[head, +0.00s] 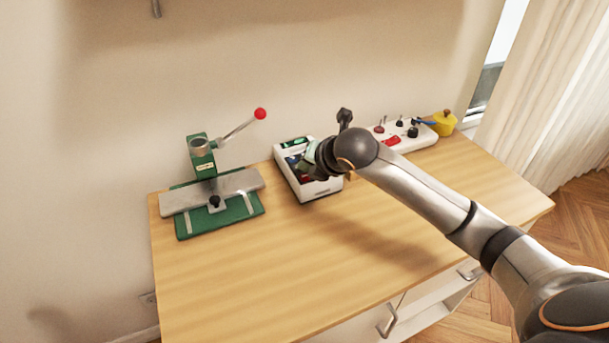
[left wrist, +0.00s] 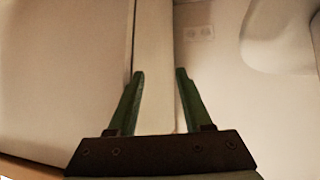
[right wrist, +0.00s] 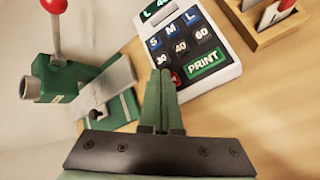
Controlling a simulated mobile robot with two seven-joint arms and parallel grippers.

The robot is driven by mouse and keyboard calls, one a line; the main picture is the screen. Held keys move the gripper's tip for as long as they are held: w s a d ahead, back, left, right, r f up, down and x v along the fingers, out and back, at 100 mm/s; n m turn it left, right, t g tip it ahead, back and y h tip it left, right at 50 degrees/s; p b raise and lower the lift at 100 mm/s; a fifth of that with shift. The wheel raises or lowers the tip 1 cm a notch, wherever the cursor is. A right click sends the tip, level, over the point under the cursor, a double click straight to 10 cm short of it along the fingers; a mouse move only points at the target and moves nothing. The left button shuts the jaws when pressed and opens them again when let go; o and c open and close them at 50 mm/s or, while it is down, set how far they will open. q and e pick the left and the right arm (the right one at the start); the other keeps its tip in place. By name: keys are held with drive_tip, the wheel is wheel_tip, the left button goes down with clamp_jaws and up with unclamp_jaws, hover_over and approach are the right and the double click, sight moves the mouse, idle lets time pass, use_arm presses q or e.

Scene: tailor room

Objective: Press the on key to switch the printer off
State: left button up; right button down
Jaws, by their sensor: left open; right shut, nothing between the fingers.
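The printer (head: 325,190) is a white box with a sloped key panel on the table, partly hidden by my right arm in the head view. The right wrist view shows the printer (right wrist: 228,72) with blue S, M, L keys, dark 30, 40, 60 keys and a green PRINT key (right wrist: 205,62). A lit green display (right wrist: 158,10) is cut off at the top. A red key (right wrist: 176,80) shows partly behind the fingertips. My right gripper (right wrist: 161,74) is shut and empty by that key; contact is unclear. My left gripper (left wrist: 160,74) is open and empty, facing walls.
A green press (head: 213,190) with a red-knobbed lever stands left of the printer. Behind my right arm are a white panel (head: 424,136) with knobs and a yellow pot (head: 444,122). The table front (head: 250,290) is clear. A wooden holder (right wrist: 262,30) stands right of the printer.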

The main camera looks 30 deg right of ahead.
drive_tip(key=shift+f, duration=0.1)
drive_tip(key=shift+f+b, duration=0.4)
drive_tip(key=shift+b, duration=0.25)
drive_tip(key=shift+f+b, duration=0.4)
drive_tip(key=shift+b, duration=0.15)
idle(0.4)
drive_tip(key=shift+r, duration=0.15)
drive_tip(key=shift+r+p, duration=0.45)
drive_tip(key=shift+r, duration=0.25)
drive_tip(key=shift+r, duration=0.1)
